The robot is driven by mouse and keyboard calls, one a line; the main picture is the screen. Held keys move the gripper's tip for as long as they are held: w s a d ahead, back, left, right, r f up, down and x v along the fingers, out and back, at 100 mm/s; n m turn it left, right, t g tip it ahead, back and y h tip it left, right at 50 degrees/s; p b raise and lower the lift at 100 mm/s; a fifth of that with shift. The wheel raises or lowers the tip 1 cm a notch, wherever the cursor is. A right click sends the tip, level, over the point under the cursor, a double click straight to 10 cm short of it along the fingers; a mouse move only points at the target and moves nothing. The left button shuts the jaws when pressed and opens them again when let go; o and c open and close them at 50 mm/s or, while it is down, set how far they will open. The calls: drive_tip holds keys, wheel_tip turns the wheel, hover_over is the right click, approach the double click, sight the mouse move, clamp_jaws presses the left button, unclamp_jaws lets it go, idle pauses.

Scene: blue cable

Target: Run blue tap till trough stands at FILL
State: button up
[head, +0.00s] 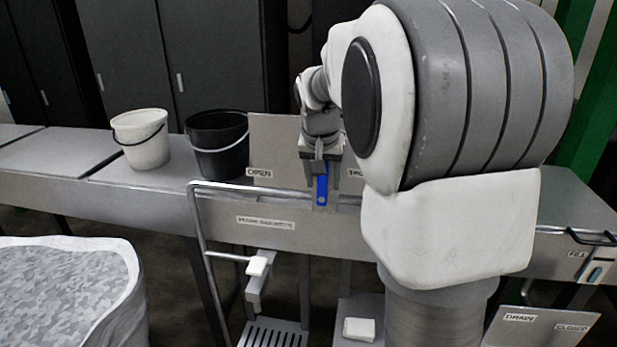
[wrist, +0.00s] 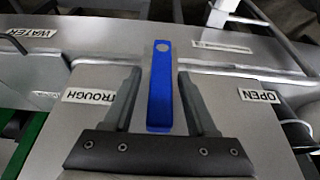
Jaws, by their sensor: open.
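The blue tap lever (head: 321,190) hangs at the front of a grey panel, between an OPEN label (head: 259,173) on the left and a partly hidden TROUGH label. In the wrist view the blue lever (wrist: 160,90) stands between the fingers of my gripper (wrist: 160,75), with a gap on each side. My gripper (head: 320,160) is open around the lever and holds nothing. My arm hides much of the trough area; no water level can be made out.
A white bucket (head: 141,142) and a black bucket (head: 216,150) stand on the bench to the left. A bent metal rail (head: 203,235) stands in front. A lower panel with DRAIN and CLOSED labels (head: 540,328) is at bottom right.

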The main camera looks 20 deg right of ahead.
drive_tip(key=shift+f, duration=0.15)
drive_tip(key=shift+c, duration=0.3)
clamp_jaws()
idle(1.1)
